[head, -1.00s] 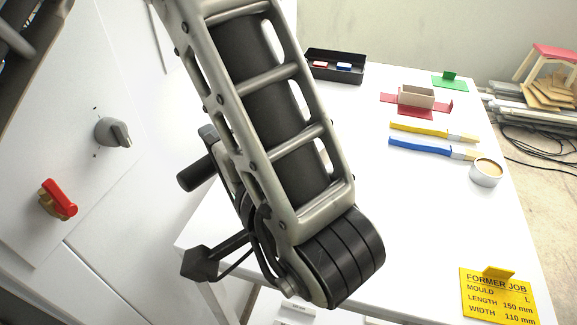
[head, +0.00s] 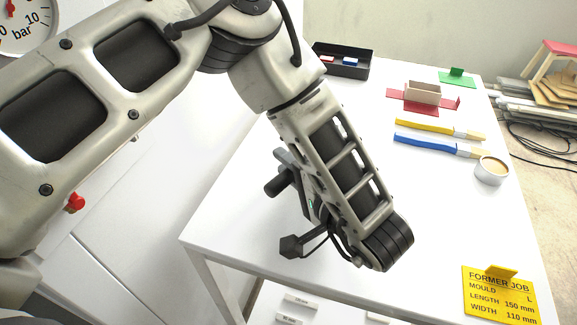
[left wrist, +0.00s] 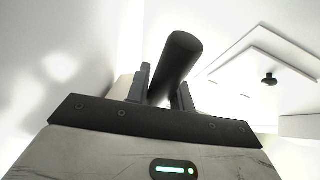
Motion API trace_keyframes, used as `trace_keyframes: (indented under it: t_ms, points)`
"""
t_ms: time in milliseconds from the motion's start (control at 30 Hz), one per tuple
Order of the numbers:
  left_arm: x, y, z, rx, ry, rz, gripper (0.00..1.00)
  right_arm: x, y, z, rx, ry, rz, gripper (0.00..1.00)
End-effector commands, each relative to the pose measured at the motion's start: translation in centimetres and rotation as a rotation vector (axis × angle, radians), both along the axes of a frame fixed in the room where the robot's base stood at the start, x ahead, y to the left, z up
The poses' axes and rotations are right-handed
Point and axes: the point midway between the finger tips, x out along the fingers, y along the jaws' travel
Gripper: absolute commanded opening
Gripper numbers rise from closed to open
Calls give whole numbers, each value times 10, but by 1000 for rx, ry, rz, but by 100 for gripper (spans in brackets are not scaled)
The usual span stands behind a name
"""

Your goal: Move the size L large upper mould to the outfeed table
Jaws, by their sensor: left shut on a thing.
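My left gripper (head: 289,169) is over the near left part of a white table (head: 430,235). It is shut on a black cylindrical handle (head: 276,186), which sticks out to the left of the fingers. In the left wrist view the two fingers (left wrist: 163,92) grip this handle (left wrist: 178,62), which stands up between them. I cannot make out the body of the size L upper mould; my arm covers much of that area. A yellow job card (head: 500,294) on the table reads mould L, length 150 mm, width 110 mm. My right gripper is not in view.
On the table are a black tray (head: 325,69), a beige box on a red blank (head: 422,93), a green piece (head: 457,77), yellow (head: 424,126) and blue (head: 425,144) brushes and a glue pot (head: 491,171). Labelled shelves (head: 300,302) lie below. The table's front middle is clear.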

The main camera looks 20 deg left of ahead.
Motion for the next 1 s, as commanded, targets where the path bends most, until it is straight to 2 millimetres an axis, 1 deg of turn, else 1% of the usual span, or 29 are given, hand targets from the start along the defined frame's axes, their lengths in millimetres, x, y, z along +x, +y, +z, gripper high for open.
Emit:
trace_keyframes:
  t_ms: [100,400,433,467,500,800,867,1000]
  points:
    - [1,0,-3,-1,-15,1,0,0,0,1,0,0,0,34]
    - [1,0,-5,-1,-15,1,0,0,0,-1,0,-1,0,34]
    - [0,0,-7,-1,-3,0,31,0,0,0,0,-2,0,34]
    - [0,0,-7,-1,-3,0,39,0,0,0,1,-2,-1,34]
    - [0,0,-7,-1,-3,0,44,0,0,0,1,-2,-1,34]
    - [0,0,-5,-1,-3,0,44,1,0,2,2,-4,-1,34]
    - [-1,-3,-4,-1,-4,1,44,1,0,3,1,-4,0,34]
    - [-8,-15,1,-1,-6,10,44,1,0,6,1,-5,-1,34]
